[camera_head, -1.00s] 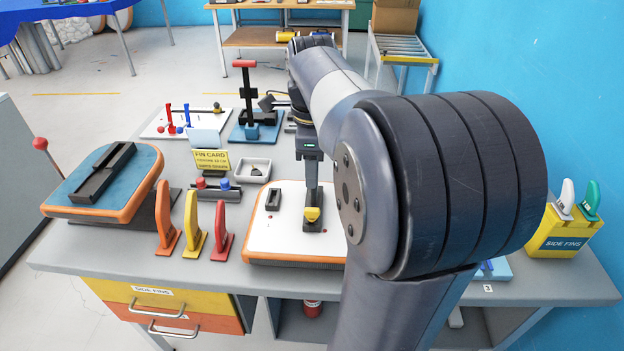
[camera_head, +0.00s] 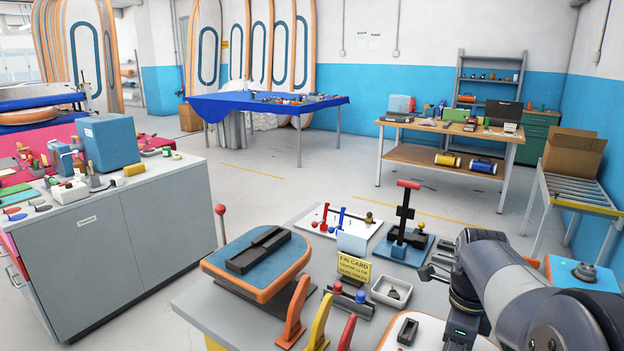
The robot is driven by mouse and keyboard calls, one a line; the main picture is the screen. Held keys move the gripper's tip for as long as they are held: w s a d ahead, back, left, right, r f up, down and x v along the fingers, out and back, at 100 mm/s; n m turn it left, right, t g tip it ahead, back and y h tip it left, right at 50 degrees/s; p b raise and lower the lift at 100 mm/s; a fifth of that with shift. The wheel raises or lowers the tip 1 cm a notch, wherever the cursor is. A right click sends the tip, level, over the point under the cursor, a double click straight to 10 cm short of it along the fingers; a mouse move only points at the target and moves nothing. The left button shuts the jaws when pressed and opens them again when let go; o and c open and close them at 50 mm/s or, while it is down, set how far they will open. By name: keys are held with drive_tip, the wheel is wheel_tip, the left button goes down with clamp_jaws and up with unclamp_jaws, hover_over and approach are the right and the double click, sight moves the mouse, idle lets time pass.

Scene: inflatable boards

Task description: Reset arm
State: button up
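My arm comes in at the bottom right of the head view and points toward the grey workbench. Its wrist and the upper part of my gripper (camera_head: 461,331) hang down at the bottom edge. The fingers are cut off below the frame, so I cannot see whether they are open or shut, or hold anything. Below the wrist, a white board with an orange rim (camera_head: 388,338) shows only in part, with a small dark fin box (camera_head: 407,331) on it.
On the bench stand a blue-orange board piece (camera_head: 257,284), orange (camera_head: 292,322) and yellow (camera_head: 319,325) fins, a fin card (camera_head: 354,269), a white tray (camera_head: 391,291) and a red-handled press (camera_head: 405,212). A grey cabinet (camera_head: 150,225) is left. Open floor lies behind the bench.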

drive_tip(key=shift+f+p, duration=0.3)
drive_tip(key=shift+f, duration=0.3)
drive_tip(key=shift+f+b, duration=0.3)
drive_tip(key=shift+f, duration=0.15)
wheel_tip(320, 180, up, 10)
drive_tip(key=r, duration=0.1)
wheel_tip(320, 180, down, 10)
drive_tip(key=shift+f, duration=0.15)
drive_tip(key=shift+p, duration=0.35)
wheel_tip(320, 180, up, 8)
drive_tip(key=p, duration=0.3)
